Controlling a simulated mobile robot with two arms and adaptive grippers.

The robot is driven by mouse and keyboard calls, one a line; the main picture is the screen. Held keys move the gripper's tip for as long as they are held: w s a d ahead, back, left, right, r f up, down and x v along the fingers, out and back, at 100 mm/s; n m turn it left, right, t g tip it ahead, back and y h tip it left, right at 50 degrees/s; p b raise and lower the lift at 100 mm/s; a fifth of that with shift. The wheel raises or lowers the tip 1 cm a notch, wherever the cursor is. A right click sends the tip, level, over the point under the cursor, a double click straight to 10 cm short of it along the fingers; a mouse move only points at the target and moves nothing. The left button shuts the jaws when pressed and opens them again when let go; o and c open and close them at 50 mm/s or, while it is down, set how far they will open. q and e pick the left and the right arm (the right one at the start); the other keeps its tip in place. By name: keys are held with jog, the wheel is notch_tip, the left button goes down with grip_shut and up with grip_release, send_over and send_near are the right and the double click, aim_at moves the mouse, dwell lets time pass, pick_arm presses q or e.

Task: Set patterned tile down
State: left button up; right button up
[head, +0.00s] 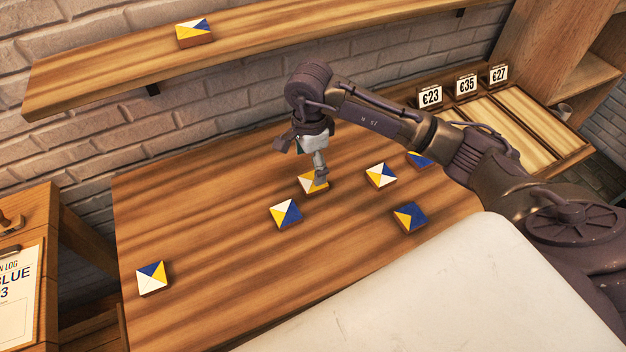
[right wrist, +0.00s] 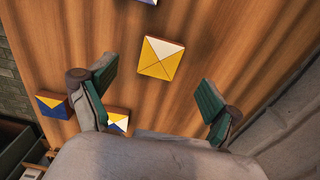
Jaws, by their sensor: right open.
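A yellow and white patterned tile (head: 309,184) lies on the wooden table (head: 215,265), partly hidden by my right gripper (head: 319,172). In the right wrist view, this tile (right wrist: 160,57) shows whole, with three yellow triangles and one white. My right gripper (right wrist: 157,80) is open there, its green pads apart on either side and nothing between them. In the head view it points down over the tile; I cannot tell the exact gap. My left gripper is not in view.
Several other patterned tiles lie around it, including one in front (head: 286,213), one to the right (head: 381,175) and one far left (head: 152,277). Another tile (head: 194,33) sits on the wall shelf (head: 95,80). A divided tray (head: 535,118) with price cards stands at right.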

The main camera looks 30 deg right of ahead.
aim_at(310, 182)
jog(key=shift+f, duration=0.65)
notch_tip(310, 182, down, 4)
jog(key=shift+f+p, duration=0.2)
jog(key=shift+p, duration=0.6)
jog(key=shift+w+f, duration=0.1)
jog(key=shift+f, duration=0.3)
jog(key=shift+c, duration=0.2)
jog(key=c, duration=1.4)
jog(key=shift+r, duration=0.1)
